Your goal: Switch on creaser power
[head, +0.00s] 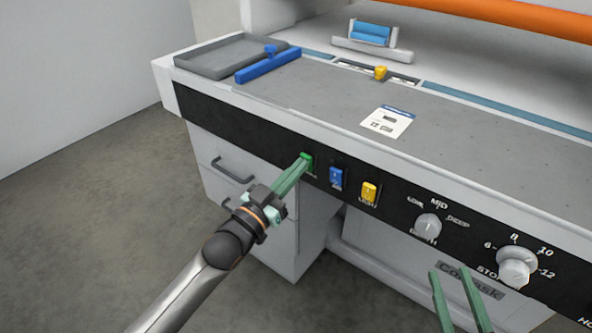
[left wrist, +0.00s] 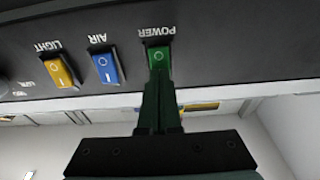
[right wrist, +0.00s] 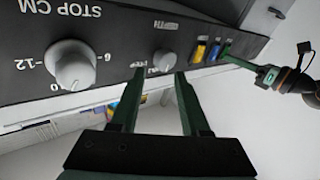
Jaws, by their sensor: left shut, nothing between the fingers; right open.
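The creaser's black front panel (head: 393,205) carries a green power switch (head: 307,161), labelled POWER in the left wrist view (left wrist: 158,56). My left gripper (head: 303,165) is shut and empty, with its fingertips at the green switch, overlapping its lower part. I cannot tell whether the tips press on it. A circle mark shows on the switch's visible upper face; its other end is hidden behind the fingers. My right gripper (head: 450,270) is open and empty, in front of the panel's lower right, below the knobs. In the right wrist view its fingers (right wrist: 154,80) point toward the panel.
Right of the green switch are a blue AIR switch (head: 336,178) and a yellow LIGHT switch (head: 369,193). Further right are the depth knob (head: 428,226) and a larger stop knob (head: 517,265). A grey tray (head: 215,60) and blue bar (head: 267,66) lie on top.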

